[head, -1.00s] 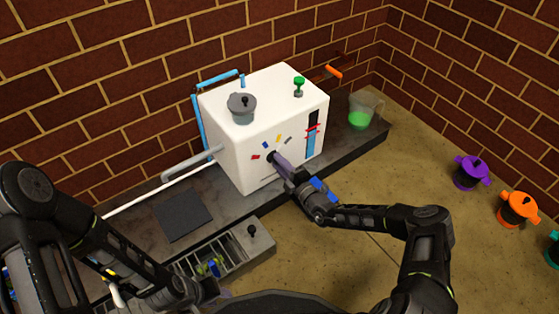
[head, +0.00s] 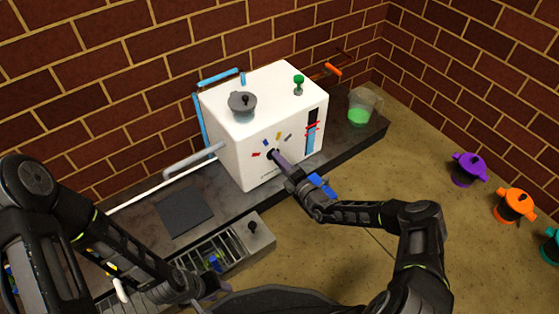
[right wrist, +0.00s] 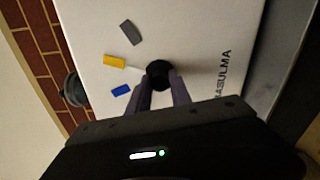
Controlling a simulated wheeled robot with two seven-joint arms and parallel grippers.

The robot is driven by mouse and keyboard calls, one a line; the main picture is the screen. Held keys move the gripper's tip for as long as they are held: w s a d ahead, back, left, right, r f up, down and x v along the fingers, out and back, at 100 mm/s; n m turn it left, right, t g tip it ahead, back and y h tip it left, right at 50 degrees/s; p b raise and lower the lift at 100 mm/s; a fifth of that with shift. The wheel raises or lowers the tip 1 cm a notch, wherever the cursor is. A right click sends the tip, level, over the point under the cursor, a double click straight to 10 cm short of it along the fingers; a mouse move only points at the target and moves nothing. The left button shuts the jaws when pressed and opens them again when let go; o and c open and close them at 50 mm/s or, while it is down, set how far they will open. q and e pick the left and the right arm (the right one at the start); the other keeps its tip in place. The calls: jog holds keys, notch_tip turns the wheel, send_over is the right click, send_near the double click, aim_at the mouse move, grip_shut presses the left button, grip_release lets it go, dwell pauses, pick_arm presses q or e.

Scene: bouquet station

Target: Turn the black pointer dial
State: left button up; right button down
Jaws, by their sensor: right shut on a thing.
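The black pointer dial (head: 272,154) is on the front face of the white machine (head: 237,165). In the right wrist view the dial (right wrist: 158,70) is a round black knob with a pale pointer directed left, near the yellow mark (right wrist: 115,62). My right gripper (head: 279,159) is shut on the dial; its fingers grip either side of the knob in the right wrist view (right wrist: 160,84). My left gripper (head: 212,284) is low near the slotted tray, away from the machine; its fingers are not clear.
Grey (right wrist: 130,32) and blue (right wrist: 121,90) marks also surround the dial. A grey lidded pot (head: 242,105) and a green knob (head: 298,82) are on the machine's top. A jug of green liquid (head: 361,112) stands right. Purple (head: 467,171) and orange (head: 515,206) pots stand far right.

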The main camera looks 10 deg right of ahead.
jog(key=c, duration=1.2)
grip_release()
jog(key=shift+o, duration=0.2)
jog(key=shift+s, duration=0.1)
jog(key=p+v, duration=0.3)
jog(key=v, duration=0.4)
jog(key=shift+s, duration=0.3)
